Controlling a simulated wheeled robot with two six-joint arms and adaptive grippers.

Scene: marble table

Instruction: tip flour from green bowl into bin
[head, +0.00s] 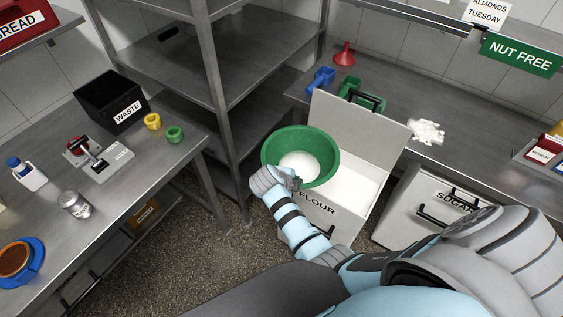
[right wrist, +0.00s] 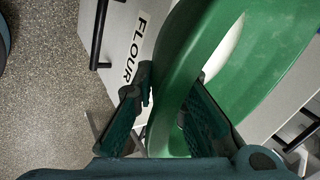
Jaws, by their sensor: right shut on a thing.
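The green bowl (head: 328,152) has white flour (head: 298,165) lying in it. My right gripper (head: 288,186) is shut on the near side of its rim and holds it over the left part of the flour bin (head: 345,226). In the right wrist view, the two dark fingers (right wrist: 170,108) pinch the green bowl wall (right wrist: 275,60). The bin is labelled FLOUR, its pale lid (head: 360,125) stands open, and white shows inside. The bowl hides the bin's left side. My left gripper is not in view.
A closed SUGAR bin (head: 425,212) stands right of the flour bin. A metal shelf rack (head: 225,100) is just behind the bowl at left. A black WASTE box (head: 108,102) sits on the left table.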

